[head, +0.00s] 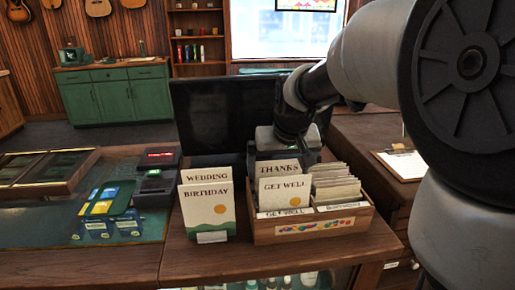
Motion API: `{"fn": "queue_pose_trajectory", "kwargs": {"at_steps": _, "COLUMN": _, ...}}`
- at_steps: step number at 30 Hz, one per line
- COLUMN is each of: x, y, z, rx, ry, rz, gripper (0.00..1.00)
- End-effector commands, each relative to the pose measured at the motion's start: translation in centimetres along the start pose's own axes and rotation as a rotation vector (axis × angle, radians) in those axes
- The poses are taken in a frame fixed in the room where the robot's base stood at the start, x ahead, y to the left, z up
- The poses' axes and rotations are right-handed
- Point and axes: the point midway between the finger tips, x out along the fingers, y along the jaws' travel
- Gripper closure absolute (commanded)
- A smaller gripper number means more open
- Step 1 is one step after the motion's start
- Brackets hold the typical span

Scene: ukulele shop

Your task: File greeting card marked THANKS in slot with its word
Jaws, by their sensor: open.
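The cream card marked THANKS (278,167) stands upright at the back left of the wooden card box (310,234). Its lower part is hidden by a card marked GET WELL (284,190) in front of it, so I cannot see which slot it sits in. The box front carries a GET WELL label (285,213) at left and a BIRTHDAY label (343,206) at right. My gripper (287,150) is open, pointing down just behind and above the THANKS card. Its fingertips are largely hidden, and I cannot tell whether they touch the card.
A stand left of the box holds a WEDDING card (207,174) behind a BIRTHDAY card (207,207). Several plain cards (335,183) fill the box's right side. A card terminal (157,182) stands further left, a dark screen (215,118) behind. A clipboard (404,163) lies at right.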

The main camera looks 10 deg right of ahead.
Motion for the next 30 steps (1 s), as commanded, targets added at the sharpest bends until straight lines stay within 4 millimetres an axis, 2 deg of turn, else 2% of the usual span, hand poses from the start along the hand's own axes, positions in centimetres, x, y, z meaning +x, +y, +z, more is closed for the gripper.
{"fn": "queue_pose_trajectory", "kwargs": {"at_steps": 5, "x": -2.3, "y": 0.0, "z": -0.2, "rx": 0.0, "ry": 0.005, "rz": 0.0, "gripper": 0.0}}
{"fn": "queue_pose_trajectory", "kwargs": {"at_steps": 15, "x": -10.5, "y": 0.0, "z": -0.2, "rx": 0.0, "ry": 0.007, "rz": 0.0, "gripper": 0.0}}
{"fn": "queue_pose_trajectory", "kwargs": {"at_steps": 21, "x": -14.7, "y": 0.0, "z": -0.1, "rx": 0.0, "ry": 0.004, "rz": 0.0, "gripper": 0.0}}
{"fn": "queue_pose_trajectory", "kwargs": {"at_steps": 25, "x": -16.4, "y": 0.0, "z": -0.1, "rx": 0.0, "ry": 0.003, "rz": 0.0, "gripper": 0.0}}
{"fn": "queue_pose_trajectory", "kwargs": {"at_steps": 30, "x": -17.2, "y": 0.0, "z": 0.0, "rx": 0.0, "ry": 0.0, "rz": 0.0, "gripper": 0.0}}
